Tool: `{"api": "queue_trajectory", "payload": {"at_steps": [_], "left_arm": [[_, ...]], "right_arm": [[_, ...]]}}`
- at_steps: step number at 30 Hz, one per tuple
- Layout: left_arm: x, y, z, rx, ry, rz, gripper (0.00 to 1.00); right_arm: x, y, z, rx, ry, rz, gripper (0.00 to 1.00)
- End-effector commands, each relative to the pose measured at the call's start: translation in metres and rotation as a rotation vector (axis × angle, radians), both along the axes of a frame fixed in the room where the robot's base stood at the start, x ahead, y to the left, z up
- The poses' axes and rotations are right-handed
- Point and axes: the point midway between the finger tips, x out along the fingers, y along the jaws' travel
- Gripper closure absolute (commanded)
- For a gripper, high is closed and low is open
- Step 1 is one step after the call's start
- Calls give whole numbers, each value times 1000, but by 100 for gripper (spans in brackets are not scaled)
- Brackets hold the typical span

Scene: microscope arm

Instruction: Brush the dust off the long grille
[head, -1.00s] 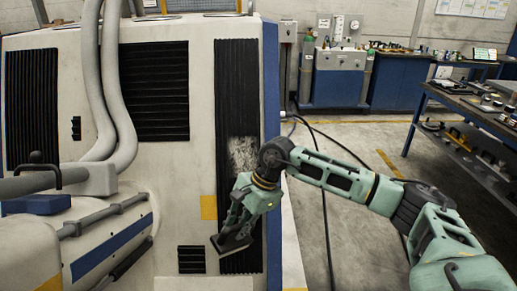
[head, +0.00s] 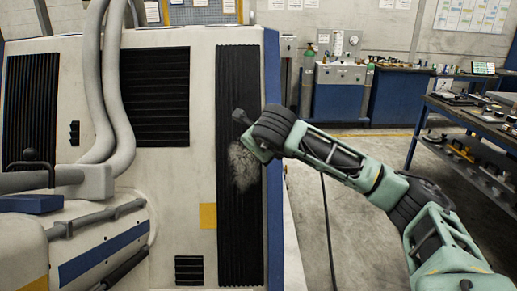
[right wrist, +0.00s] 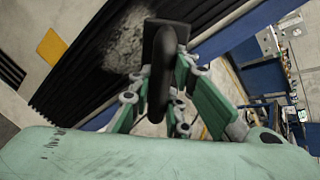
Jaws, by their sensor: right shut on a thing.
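The long grille (head: 238,75) is a tall black ribbed strip near the right edge of the pale machine panel. A pale grey dust patch (head: 242,168) lies about midway down it, and also shows in the right wrist view (right wrist: 130,40). My right gripper (head: 252,138) is in front of the grille at the patch's upper end. It is shut on a dark brush (head: 240,117), whose handle and flat head (right wrist: 160,42) show between the fingers in the right wrist view. I cannot tell whether the brush touches the grille. My left gripper is not in view.
Two grey hoses (head: 118,110) and a jointed grey tube (head: 95,218) stand out on the panel's left. A wider black grille (head: 154,90) is beside the hoses. A workbench (head: 470,118) stands at the right; the floor (head: 340,220) between is mostly clear.

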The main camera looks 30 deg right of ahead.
Motion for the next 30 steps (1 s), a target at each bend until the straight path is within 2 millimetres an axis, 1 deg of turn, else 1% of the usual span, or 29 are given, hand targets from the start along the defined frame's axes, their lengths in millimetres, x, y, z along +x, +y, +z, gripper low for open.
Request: {"api": "queue_trajectory", "payload": {"at_steps": [7, 15, 21, 30], "left_arm": [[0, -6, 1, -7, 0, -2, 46], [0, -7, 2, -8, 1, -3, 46], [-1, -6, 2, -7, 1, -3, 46], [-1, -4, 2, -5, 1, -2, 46]], "right_arm": [[19, -12, -13, 1, 1, 1, 100], [36, -21, -24, 1, 2, 4, 100], [39, -24, -26, 0, 1, 4, 100], [39, -24, -26, 0, 1, 5, 100]]}}
